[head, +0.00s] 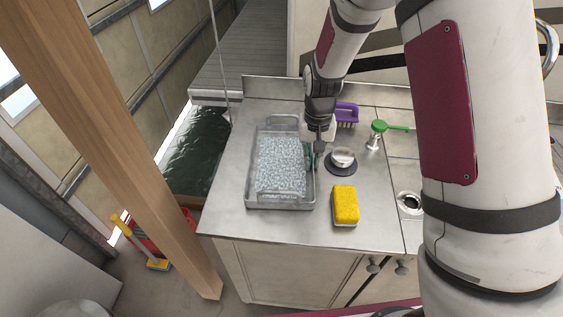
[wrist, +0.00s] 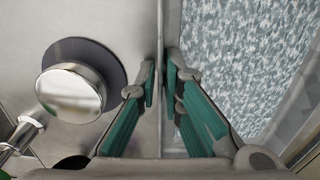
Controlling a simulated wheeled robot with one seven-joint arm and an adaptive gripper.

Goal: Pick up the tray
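The tray (head: 252,190) is a grey, clear-looking rectangular tray with raised handles at its far and near ends. It lies flat on the metal counter, and a speckled blue-white surface fills its inside. It also shows at the right of the wrist view (wrist: 160,115), where its side wall runs between my fingers. My gripper (head: 317,160) is low at the tray's right long side. In the wrist view my gripper (wrist: 160,78) has its green-padded fingertips close together, one on each side of the wall, and looks shut on it. The fingertips' lower contact is hidden.
Right of my gripper stand a round metal knob on a dark base (head: 342,161) and a yellow sponge (head: 345,205). A purple brush (head: 347,113) and a green-handled item (head: 379,128) lie behind. A wooden post (head: 120,150) rises left of the counter (head: 230,218).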

